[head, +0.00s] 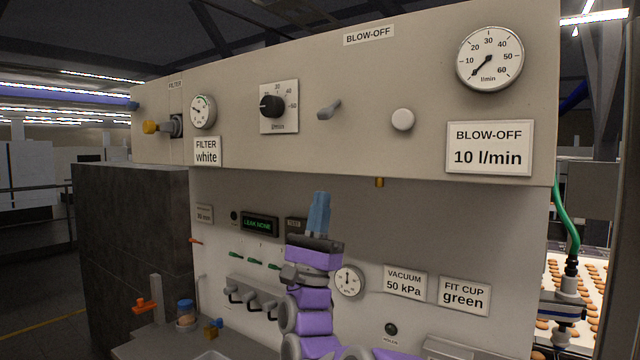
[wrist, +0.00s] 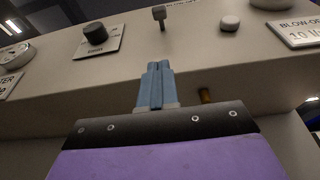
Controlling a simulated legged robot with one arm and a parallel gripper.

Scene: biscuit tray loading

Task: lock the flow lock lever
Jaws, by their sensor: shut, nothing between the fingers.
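A small grey lever (head: 329,110), which looks like the flow lock lever, sticks out of the upper panel under the BLOW-OFF label. It slants in the head view; whether it is locked I cannot tell. In the wrist view the lever (wrist: 159,17) is at the top, beyond my fingertips. A black flow knob (head: 271,106) with an l/min scale is left of it, and a white round button (head: 402,119) is right. My gripper (head: 319,198) is below the upper panel, pointing up, apart from the lever. Its blue fingers (wrist: 157,72) are shut and empty.
The upper panel (head: 230,70) juts out above the lower white wall. A brass stub (head: 379,182) hangs under its edge, right of my fingers. A gauge (head: 490,57) and a "BLOW-OFF 10 l/min" sign (head: 489,147) are at the right. The space before the lever is clear.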

